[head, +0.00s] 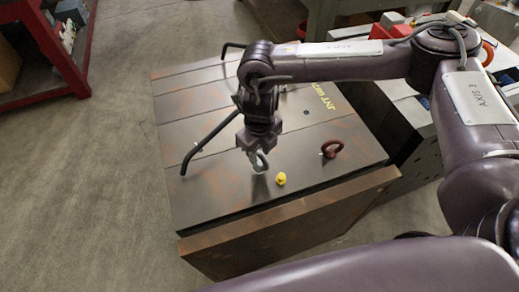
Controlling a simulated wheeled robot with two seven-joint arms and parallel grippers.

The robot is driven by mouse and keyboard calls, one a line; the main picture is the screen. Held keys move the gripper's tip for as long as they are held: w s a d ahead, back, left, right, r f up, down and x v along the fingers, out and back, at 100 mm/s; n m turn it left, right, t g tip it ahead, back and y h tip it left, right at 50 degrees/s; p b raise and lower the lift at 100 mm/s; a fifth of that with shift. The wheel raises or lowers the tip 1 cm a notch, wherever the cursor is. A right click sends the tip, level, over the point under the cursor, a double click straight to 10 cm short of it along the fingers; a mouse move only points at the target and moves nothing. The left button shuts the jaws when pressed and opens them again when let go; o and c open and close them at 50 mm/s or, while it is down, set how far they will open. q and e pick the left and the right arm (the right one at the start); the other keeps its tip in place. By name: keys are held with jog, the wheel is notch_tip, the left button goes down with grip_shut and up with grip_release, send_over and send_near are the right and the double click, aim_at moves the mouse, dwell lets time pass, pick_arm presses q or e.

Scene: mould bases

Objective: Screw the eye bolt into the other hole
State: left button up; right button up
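A mould base (215,190) with a rust-stained steel top stands in the middle of the head view. My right gripper (257,155) points down over its near part. It appears shut on a grey eye bolt (262,163), whose ring shows beside the fingers; its lower end is hard to make out. A dark red eye bolt (332,149) stands upright on the top, to the right. A small yellow plug (281,179) is on the top just right of and nearer than my gripper. A small dark hole (306,112) shows farther back. My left gripper is out of view.
A red shelf (75,75) is at the far left. Grey cabinets (410,115) stand close on the right. Floor at left is clear.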

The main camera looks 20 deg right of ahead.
grip_shut()
jog(key=shift+r, duration=0.15)
jog(key=shift+r+p, duration=1.9)
jog(key=shift+r, duration=0.55)
